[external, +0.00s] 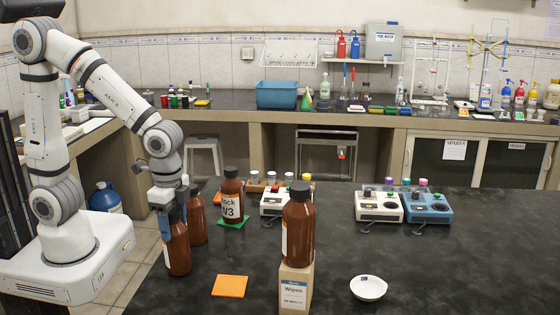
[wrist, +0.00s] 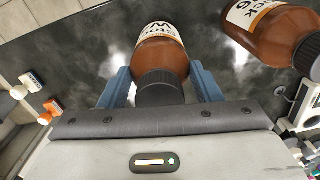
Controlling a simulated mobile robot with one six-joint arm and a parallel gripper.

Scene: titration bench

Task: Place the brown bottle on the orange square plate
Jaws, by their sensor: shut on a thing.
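My gripper (external: 174,212) points down and is shut on a brown bottle (external: 178,252) with a dark cap. In the wrist view the bottle (wrist: 163,45) sits upright between the two blue fingers, its white label partly readable. I cannot tell whether its base touches the bench. The orange square plate (external: 229,286) lies flat and empty on the bench, right of the held bottle and nearer the camera. A second brown bottle (external: 197,223) stands close behind the held one, and a brown bottle (wrist: 275,35) also shows at the right of the wrist view.
A labelled brown bottle (external: 232,184) stands on a green plate (external: 234,222). Another brown bottle (external: 299,230) stands on a wipes box (external: 294,290), right of the orange plate. A white dish (external: 368,288) and several instruments (external: 379,207) are farther right. The front right bench is clear.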

